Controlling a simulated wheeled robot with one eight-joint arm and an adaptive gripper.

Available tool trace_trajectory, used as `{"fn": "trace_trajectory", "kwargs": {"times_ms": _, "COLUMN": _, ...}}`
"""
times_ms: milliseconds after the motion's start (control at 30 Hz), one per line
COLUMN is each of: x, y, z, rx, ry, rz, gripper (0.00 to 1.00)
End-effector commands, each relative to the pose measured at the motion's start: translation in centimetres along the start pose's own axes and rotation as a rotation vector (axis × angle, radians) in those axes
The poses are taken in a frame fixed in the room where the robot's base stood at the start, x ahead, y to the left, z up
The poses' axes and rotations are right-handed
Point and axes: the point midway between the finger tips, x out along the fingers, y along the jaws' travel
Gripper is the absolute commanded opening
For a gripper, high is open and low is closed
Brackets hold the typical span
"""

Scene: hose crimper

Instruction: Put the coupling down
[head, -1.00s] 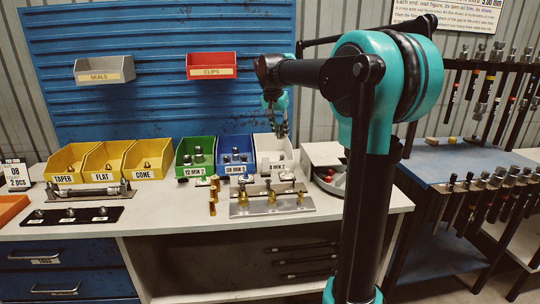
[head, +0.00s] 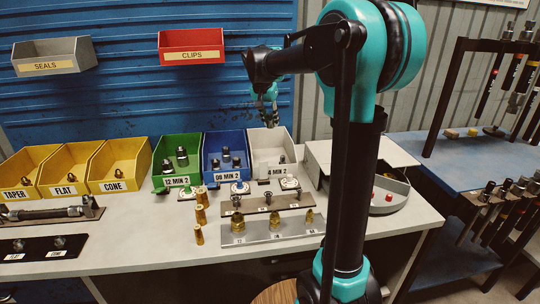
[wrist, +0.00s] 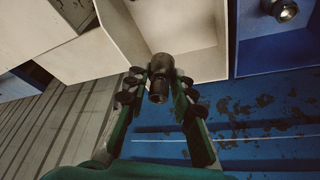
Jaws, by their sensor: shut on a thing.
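My gripper (head: 269,121) hangs pointing down at the white bin (head: 284,148) labelled 4 MIN 2. In the wrist view, the gripper (wrist: 160,80) is shut on a dark metal coupling (wrist: 158,90), a short cylinder with a wider collar. In the head view the coupling is too small to make out clearly between the fingers.
The blue bin (head: 212,161) and the green bin (head: 165,162), each with dark fittings, stand to the left. A stepped rack (head: 262,232) with brass fittings sits in front. A white open box (head: 350,155) stands right. Blue slatted panel (head: 120,95) rises behind.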

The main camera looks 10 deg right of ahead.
Motion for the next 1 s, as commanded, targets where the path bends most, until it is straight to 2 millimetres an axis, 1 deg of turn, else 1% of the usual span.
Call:
{"fn": "trace_trajectory", "kwargs": {"times_ms": 33, "x": 1.2, "y": -0.1, "z": 0.5, "rx": 0.0, "ry": 0.0, "rz": 0.0, "gripper": 0.0}}
{"fn": "trace_trajectory", "kwargs": {"times_ms": 200, "x": 5.0, "y": -0.1, "z": 2.1, "rx": 0.0, "ry": 0.0, "rz": 0.0, "gripper": 0.0}}
{"fn": "trace_trajectory", "kwargs": {"times_ms": 300, "x": 7.2, "y": -0.2, "z": 3.0, "rx": 0.0, "ry": 0.0, "rz": 0.0, "gripper": 0.0}}
{"fn": "trace_trajectory", "kwargs": {"times_ms": 400, "x": 8.8, "y": -0.2, "z": 3.6, "rx": 0.0, "ry": 0.0, "rz": 0.0, "gripper": 0.0}}
{"fn": "trace_trajectory", "kwargs": {"times_ms": 500, "x": 9.8, "y": -0.2, "z": 4.0, "rx": 0.0, "ry": 0.0, "rz": 0.0, "gripper": 0.0}}
{"fn": "trace_trajectory", "kwargs": {"times_ms": 667, "x": 10.5, "y": -0.3, "z": 4.3, "rx": 0.0, "ry": 0.0, "rz": 0.0, "gripper": 0.0}}
{"fn": "trace_trajectory", "kwargs": {"times_ms": 900, "x": 13.3, "y": -0.3, "z": 5.5, "rx": 0.0, "ry": 0.0, "rz": 0.0, "gripper": 0.0}}
{"fn": "trace_trajectory", "kwargs": {"times_ms": 1000, "x": 13.7, "y": -0.3, "z": 5.7, "rx": 0.0, "ry": 0.0, "rz": 0.0, "gripper": 0.0}}
